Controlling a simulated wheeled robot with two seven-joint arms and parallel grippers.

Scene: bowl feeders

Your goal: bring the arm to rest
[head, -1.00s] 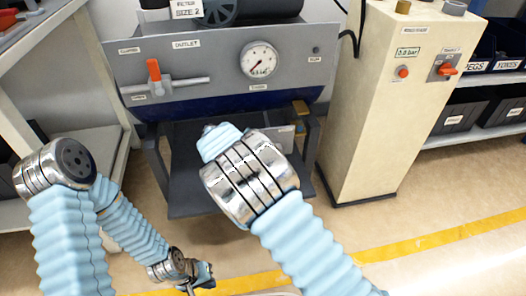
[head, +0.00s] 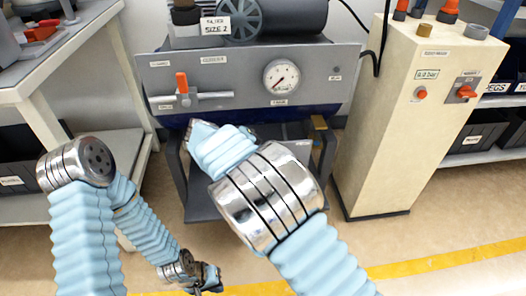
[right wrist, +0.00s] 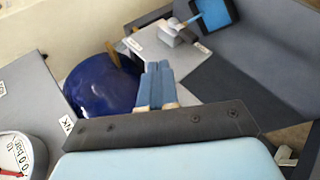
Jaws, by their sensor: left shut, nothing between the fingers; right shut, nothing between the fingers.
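My left arm comes in at the left of the head view and bends down to my left gripper (head: 207,281), which is small and low in the picture, over the floor and clear of the equipment. Its jaws are shut and empty. My right arm rises from the bottom and reaches toward the compressor stand; its gripper is hidden in the head view. In the right wrist view my right gripper (right wrist: 158,84) is shut, its blue fingers together with nothing between them. A dark blue rounded tank (right wrist: 103,82) lies beyond the fingers.
A grey panel (head: 230,75) with a pressure gauge (head: 281,76) and an orange-handled valve (head: 183,86) stands ahead. A beige cabinet (head: 399,130) is to its right. A bench (head: 75,48) stands at the left. Shelves with dark bins (head: 468,140) are at the far right. Open floor lies at lower right.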

